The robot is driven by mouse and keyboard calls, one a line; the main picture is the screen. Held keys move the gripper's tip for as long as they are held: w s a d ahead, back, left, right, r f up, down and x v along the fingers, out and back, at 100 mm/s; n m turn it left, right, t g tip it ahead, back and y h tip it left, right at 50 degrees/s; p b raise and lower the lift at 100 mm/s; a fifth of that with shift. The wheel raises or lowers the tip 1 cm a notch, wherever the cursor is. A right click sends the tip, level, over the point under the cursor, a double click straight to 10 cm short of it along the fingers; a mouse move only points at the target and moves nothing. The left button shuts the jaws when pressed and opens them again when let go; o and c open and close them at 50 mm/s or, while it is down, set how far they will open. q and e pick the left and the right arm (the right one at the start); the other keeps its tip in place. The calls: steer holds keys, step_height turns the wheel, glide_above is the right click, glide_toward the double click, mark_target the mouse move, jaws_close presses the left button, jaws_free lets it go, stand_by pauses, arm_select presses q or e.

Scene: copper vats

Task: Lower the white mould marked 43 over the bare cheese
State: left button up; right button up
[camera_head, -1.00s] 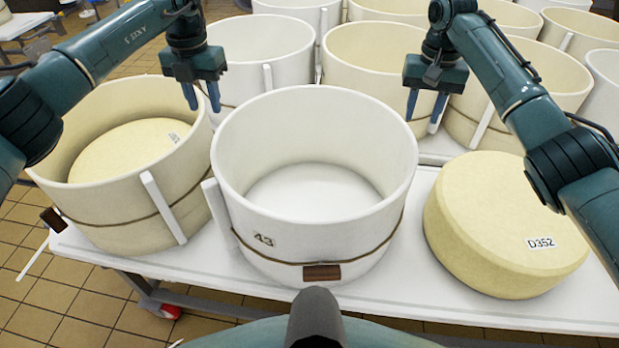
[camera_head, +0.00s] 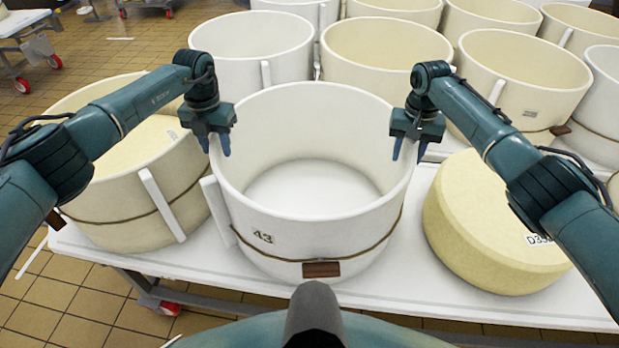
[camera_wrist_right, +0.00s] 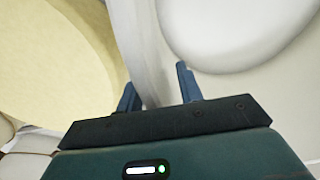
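The white mould marked 43 (camera_head: 320,225) stands upright on the white table, with its empty floor showing inside. The bare cheese (camera_head: 480,225), a pale yellow wheel with a partly covered D35... label, lies to its right on the same table. My left gripper (camera_head: 214,145) is open at the mould's left rim, a finger on either side of the wall. My right gripper (camera_head: 409,150) is open at the right rim, also straddling it. In the right wrist view its fingers (camera_wrist_right: 158,88) stand apart with the mould wall between them; the cheese (camera_wrist_right: 50,50) is at left.
A cream mould (camera_head: 130,200) holding another cheese stands close on the left, partly behind my left arm. Several empty moulds (camera_head: 385,55) fill the tables behind. The table's front edge (camera_head: 450,305) runs just before the mould and cheese.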

arm_select(q)
steer(key=shift+f, duration=0.15)
arm_select(e)
steer(key=shift+f, duration=0.15)
arm_select(q)
jaws_close()
arm_select(e)
jaws_close()
stand_by(1.0)
